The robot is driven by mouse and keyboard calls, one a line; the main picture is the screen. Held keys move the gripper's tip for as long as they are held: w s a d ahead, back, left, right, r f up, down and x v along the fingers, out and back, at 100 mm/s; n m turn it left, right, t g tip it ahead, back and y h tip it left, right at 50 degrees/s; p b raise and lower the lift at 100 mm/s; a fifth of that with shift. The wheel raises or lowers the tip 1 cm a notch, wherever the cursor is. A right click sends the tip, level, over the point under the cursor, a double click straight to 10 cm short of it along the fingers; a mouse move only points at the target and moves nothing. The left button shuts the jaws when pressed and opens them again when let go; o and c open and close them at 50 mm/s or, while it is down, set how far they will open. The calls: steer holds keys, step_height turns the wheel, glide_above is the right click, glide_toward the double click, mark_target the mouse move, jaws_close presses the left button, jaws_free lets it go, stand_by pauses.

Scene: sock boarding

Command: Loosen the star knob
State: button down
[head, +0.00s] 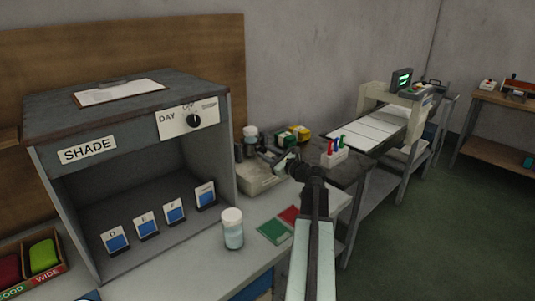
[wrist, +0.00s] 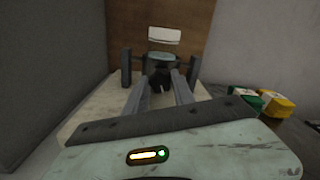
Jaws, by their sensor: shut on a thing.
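The star knob (wrist: 160,79) is a small dark shape at the front of a pale bench device, between my two fingertips in the wrist view. My gripper (wrist: 160,86) is shut on it, with a finger at each side. In the head view my gripper (head: 279,163) reaches to the device (head: 258,181) beside the grey cabinet; my arm and gripper hide the knob there. The device has a light base, two dark posts and a greenish jar with a white lid (wrist: 164,35) above the knob. I cannot tell how far the knob is turned.
The grey SHADE cabinet (head: 130,112) stands close at the left. Green and yellow boxes (head: 293,134) and a rack of coloured pens (head: 334,155) are to the right.

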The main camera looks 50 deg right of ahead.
steer(key=n, duration=1.1)
steer(key=shift+f, duration=0.1)
steer(key=n, duration=0.4)
steer(key=shift+n, duration=0.3)
steer(key=n, duration=0.3)
steer(key=shift+n, duration=0.3)
steer(key=n, duration=0.3)
steer(key=shift+f+n, duration=0.1)
steer(key=shift+n, duration=0.2)
steer(key=n, duration=0.3)
steer(key=shift+d+n, duration=0.1)
steer(key=shift+n, duration=2)
